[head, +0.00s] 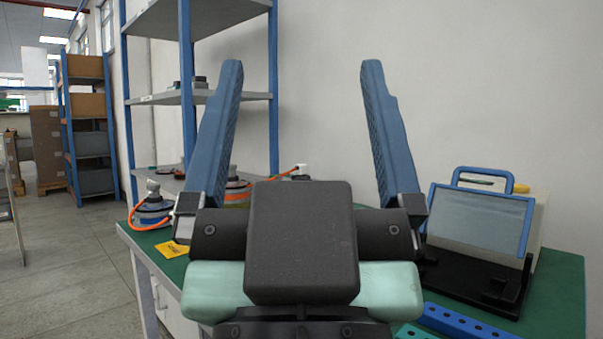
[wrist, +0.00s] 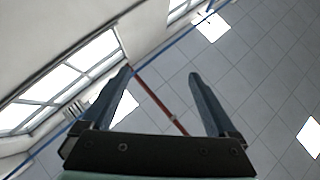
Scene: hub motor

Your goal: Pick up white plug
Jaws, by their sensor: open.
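My gripper (head: 302,68) is raised in front of the head camera with its two blue fingers wide apart and nothing between them. In the wrist view, my gripper (wrist: 160,75) points up at the ceiling and windows. A small white plug (head: 303,169) seems to show at the end of an orange cable on the green bench, behind and below the fingers. It is small and partly hidden by my gripper. A hub motor (head: 237,188) with an orange band sits left of it, partly covered by the left finger.
Another hub motor (head: 152,208) with an orange cable sits at the bench's left edge, near a yellow card (head: 172,250). A blue-framed device (head: 480,222) stands at the right on a black base. A blue strip with holes (head: 465,322) lies in front. Shelving (head: 190,100) rises at the back left.

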